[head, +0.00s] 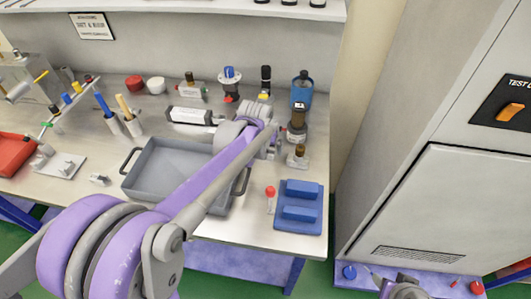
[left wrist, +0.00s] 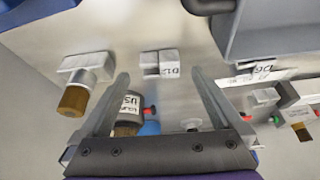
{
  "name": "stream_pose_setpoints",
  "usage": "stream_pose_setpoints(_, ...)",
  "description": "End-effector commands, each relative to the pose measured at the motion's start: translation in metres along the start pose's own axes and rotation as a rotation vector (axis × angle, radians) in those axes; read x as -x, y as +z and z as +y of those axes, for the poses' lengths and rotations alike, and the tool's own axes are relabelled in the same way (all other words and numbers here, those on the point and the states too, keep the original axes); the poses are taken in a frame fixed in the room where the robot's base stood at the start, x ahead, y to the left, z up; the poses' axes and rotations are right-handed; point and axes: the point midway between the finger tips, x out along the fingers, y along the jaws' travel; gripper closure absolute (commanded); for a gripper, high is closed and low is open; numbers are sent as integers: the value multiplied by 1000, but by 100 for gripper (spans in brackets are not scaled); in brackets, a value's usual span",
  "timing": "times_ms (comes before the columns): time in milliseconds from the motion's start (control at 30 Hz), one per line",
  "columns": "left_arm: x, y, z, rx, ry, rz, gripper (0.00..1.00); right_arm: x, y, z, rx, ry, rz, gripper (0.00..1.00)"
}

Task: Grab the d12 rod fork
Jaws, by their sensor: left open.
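The d12 rod fork (left wrist: 160,65) is a small light-grey block with a slot and a "D12" label. It lies on the metal bench top in the left wrist view, ahead of my left gripper (left wrist: 158,78) and roughly centred between its fingertips. The fingers are apart with nothing gripped. How high they are above the fork is hard to tell. In the head view my left arm reaches over the bench, and its wrist and gripper hide the fork. My right gripper cannot be made out.
A grey tray (head: 170,170) lies left of the fork. A brown-knobbed fitting (left wrist: 72,98) stands close on the other side, and a dark labelled cylinder (left wrist: 130,105) stands behind. A blue holder (head: 300,203) and red-capped tube (head: 270,193) sit near the bench's front right.

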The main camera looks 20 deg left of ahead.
Motion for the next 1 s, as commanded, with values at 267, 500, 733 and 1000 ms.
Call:
stream_pose_setpoints(267, -25, 0, 0, 0, 0, 0, 0, -1, 1, 0, 0, 0, -1, 50)
stream_pose_setpoints(500, -25, 0, 0, 0, 0, 0, 11, 0, 1, 0, 0, 0, -1, 50)
stream_pose_setpoints(733, -25, 0, 0, 0, 0, 0, 52, 0, 1, 0, 0, 0, 0, 50)
stream_pose_setpoints(1000, -25, 0, 0, 0, 0, 0, 91, 0, 1, 0, 0, 0, -1, 50)
